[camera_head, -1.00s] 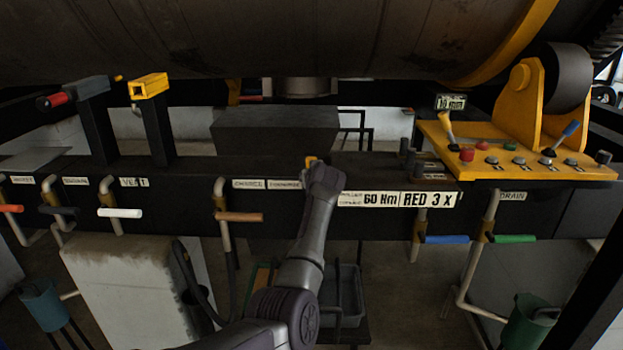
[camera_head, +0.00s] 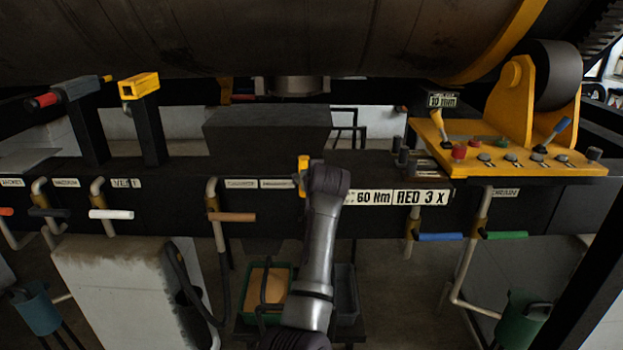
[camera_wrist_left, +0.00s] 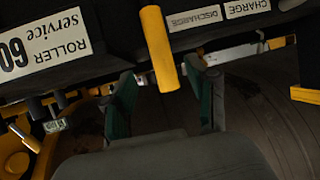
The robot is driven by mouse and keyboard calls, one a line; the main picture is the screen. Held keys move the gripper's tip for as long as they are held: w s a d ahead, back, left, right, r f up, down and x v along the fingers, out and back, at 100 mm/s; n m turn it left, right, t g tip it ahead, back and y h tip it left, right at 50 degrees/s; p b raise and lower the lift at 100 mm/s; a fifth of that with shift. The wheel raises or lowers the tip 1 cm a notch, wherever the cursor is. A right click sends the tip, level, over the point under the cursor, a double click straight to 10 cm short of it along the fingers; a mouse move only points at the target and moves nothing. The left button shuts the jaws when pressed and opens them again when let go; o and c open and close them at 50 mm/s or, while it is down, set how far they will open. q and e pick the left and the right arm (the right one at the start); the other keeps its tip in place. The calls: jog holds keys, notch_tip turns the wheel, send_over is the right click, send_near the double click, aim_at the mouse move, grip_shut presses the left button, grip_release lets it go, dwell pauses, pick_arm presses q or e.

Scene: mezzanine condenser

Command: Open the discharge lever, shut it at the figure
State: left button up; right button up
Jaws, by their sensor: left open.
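The yellow discharge lever (camera_head: 303,176) shows in the head view at the bench front, right of the DISCHARGE label (camera_head: 278,184), close beside my left wrist. In the left wrist view the lever (camera_wrist_left: 162,50) hangs down from the bench edge near the DISCHARGE label (camera_wrist_left: 195,18). My left gripper (camera_wrist_left: 163,82) is open, its two green-padded fingers on either side of the lever's end. In the head view my wrist hides the fingers. My right gripper is not in view.
Plates read 60 Nm (camera_head: 374,197), RED 3 X (camera_head: 420,197) and 10 mm (camera_head: 441,100). A brown-handled pipe (camera_head: 232,217) is left of the lever. A green tray (camera_head: 292,272) and a grey bin (camera_head: 350,300) stand below. A yellow control panel (camera_head: 470,160) is right.

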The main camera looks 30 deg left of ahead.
pick_arm(q)
jog(key=shift+v, duration=1.5)
jog(key=shift+f, duration=0.1)
jog(key=d+f+m+h+b, duration=0.1)
jog(key=d+f+m+h, duration=0.2)
jog(key=f, duration=1.1)
jog(key=d+f+m+h+b, duration=0.1)
jog(key=d+f+m, duration=0.3)
jog(key=f, duration=1)
jog(key=s+d+f+m+g+h, duration=0.1)
jog(key=s+d+f, duration=0.1)
jog(key=s+f, duration=0.35)
jog(key=s+d+f+g+b, duration=0.1)
jog(key=s+d+f, duration=0.15)
jog(key=f, duration=0.65)
jog(key=s+d+f+m+g+h, duration=0.1)
jog(key=s+d+f, duration=0.1)
jog(key=s+f, duration=0.4)
jog(key=s+d+f+m+g+h+b, duration=0.1)
jog(key=s+d+f+g, duration=0.1)
jog(key=s+f, duration=1.15)
jog(key=s+d+f+m+g+h+b, duration=0.1)
jog(key=s+f+g, duration=0.1)
jog(key=s+f, duration=1.1)
jog(key=s+g, duration=0.1)
jog(key=s, duration=1.9)
jog(key=shift+s+f+g+h+b, duration=0.2)
jog(key=shift+f+g+h+b, duration=0.1)
jog(key=shift+f+h+b, duration=0.15)
